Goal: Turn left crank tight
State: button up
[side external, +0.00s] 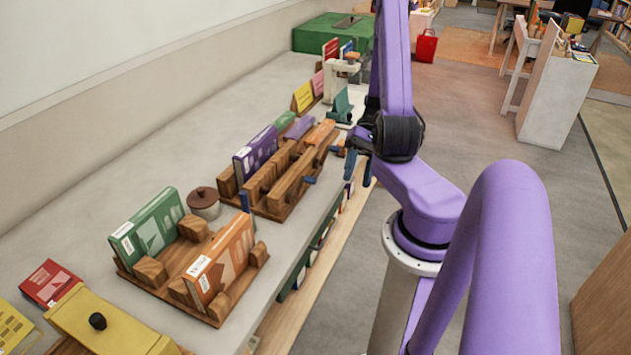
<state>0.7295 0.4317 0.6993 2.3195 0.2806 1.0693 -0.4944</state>
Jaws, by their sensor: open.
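A wooden press (283,183) with parallel bars and dark knobs stands on the grey counter. One blue crank handle (246,202) stands upright at its near left end, and another blue handle (310,180) sticks out low on its right side. I cannot tell for sure which of them is the task's left crank. My gripper (358,171) has small dark blue fingers and is partly hidden by my purple arm. It is open and empty, by the counter's front edge to the right of the press, apart from both handles.
A wooden rack (180,266) with a green book (149,230) and an orange book (220,262) stands nearer. A lidded pot (203,204) is beside it. A yellow device (110,325) is at the near left. Upright cards and a white stand (343,75) are behind the press.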

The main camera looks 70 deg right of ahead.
aim_at(316, 181)
jog(key=s+a+f+m+t+h, duration=0.1)
jog(key=s+f+m+t+h, duration=0.2)
jog(key=m+t+h, duration=0.5)
jog(key=s+f+m+t+h, duration=0.2)
jog(key=s+m+t+h, duration=0.1)
jog(key=m+t, duration=0.75)
jog(key=shift+n+t, duration=0.25)
jog(key=shift+t, duration=0.1)
jog(key=w, duration=1.7)
jog(key=shift+a+f, duration=0.1)
jog(key=shift+f, duration=0.1)
grip_shut()
